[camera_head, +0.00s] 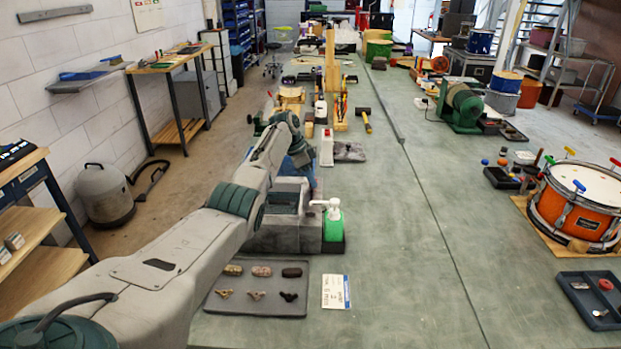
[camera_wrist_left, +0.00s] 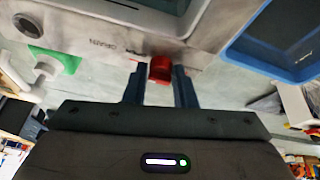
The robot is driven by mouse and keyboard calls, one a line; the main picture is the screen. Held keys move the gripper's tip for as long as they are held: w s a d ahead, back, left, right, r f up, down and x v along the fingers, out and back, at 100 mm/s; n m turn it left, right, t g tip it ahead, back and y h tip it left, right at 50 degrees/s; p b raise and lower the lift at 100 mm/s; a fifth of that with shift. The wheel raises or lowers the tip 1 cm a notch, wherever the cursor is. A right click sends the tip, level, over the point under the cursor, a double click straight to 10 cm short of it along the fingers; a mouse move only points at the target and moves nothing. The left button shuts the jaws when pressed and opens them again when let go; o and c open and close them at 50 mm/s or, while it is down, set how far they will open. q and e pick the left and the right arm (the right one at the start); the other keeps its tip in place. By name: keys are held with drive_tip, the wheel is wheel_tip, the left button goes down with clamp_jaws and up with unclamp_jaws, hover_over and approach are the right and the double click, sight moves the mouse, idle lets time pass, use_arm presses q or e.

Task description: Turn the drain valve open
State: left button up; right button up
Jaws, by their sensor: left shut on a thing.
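The drain valve (camera_wrist_left: 160,69) is a small red knob on the face of a grey wash unit (camera_wrist_left: 85,28), beside dark lettering that seems to read "DRAIN". My left gripper (camera_wrist_left: 159,80) has its two dark fingers on either side of the knob and is shut on it. In the head view the wash unit (camera_head: 262,243) stands on the green bench, and my left arm reaches over it from the left. The valve and fingertips are hidden there behind the arm and unit. My right gripper is in neither view.
A green soap bottle with a white pump (camera_head: 333,220) stands at the unit's right side. A grey tray (camera_head: 240,305) with several small parts lies in front, beside a white card (camera_head: 335,292). An orange drum (camera_head: 577,205) stands far right. The bench middle is clear.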

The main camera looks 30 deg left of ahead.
use_arm(q)
drive_tip(key=o, duration=0.9)
drive_tip(key=shift+a, duration=0.1)
drive_tip(key=shift+o, duration=0.2)
drive_tip(key=b+v, duration=0.2)
drive_tip(key=v, duration=0.9)
drive_tip(key=shift+b, duration=0.4)
drive_tip(key=shift+f, duration=0.1)
